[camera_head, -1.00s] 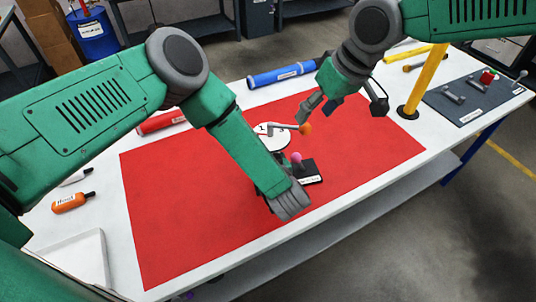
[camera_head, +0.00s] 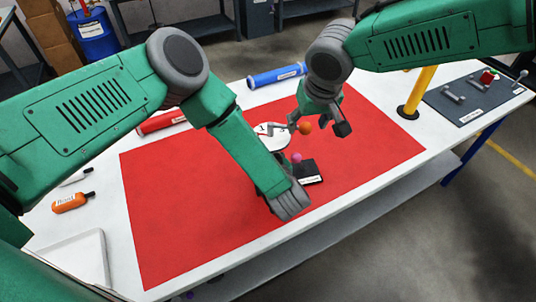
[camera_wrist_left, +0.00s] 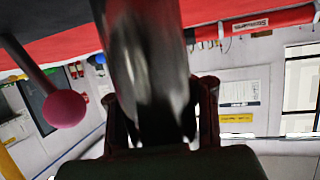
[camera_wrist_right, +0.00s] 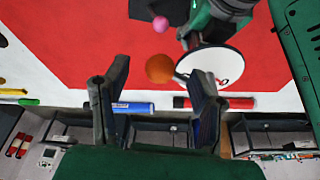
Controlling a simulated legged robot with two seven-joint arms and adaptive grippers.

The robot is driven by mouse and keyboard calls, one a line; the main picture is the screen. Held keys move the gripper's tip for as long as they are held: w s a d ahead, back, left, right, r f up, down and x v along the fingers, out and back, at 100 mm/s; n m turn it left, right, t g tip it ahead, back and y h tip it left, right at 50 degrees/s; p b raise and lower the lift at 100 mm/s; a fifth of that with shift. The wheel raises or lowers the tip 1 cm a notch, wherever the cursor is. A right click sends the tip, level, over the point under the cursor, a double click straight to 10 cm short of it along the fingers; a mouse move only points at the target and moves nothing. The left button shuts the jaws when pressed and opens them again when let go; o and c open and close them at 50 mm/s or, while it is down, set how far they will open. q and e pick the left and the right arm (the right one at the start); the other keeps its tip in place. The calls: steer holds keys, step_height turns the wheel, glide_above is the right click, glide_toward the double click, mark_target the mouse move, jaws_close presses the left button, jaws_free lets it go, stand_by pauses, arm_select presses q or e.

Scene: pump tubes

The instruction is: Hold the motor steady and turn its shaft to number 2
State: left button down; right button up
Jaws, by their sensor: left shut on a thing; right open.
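The motor's white numbered dial (camera_head: 268,137) stands over the red mat (camera_head: 190,200); the digits 1 and 3 show. A crank with an orange ball (camera_head: 305,128) reaches right from the dial. A pink ball (camera_head: 296,157) on a rod and a dark block (camera_head: 308,171) are beside it. My left gripper (camera_head: 290,204) is shut on a blurred metallic cylinder (camera_wrist_left: 148,70), seemingly part of the motor, in the left wrist view; my arm hides much of it. My right gripper (camera_head: 322,124) is open beside the orange ball, which shows between and beyond its fingers in the right wrist view (camera_wrist_right: 160,68).
A blue tube (camera_head: 277,75) and a red tube (camera_head: 160,122) lie along the far table edge. A yellow post (camera_head: 417,90) and a dark board of parts (camera_head: 470,98) stand at the right. An orange bottle (camera_head: 70,202) and white tray (camera_head: 78,262) are at the left.

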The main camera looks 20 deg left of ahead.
steer(key=x, duration=0.2)
steer(key=shift+f, duration=0.35)
steer(key=shift+w+a+f, duration=0.1)
steer(key=shift+w+f, duration=0.05)
steer(key=shift+f, duration=0.15)
steer(key=shift+r, duration=0.15)
jaws_close()
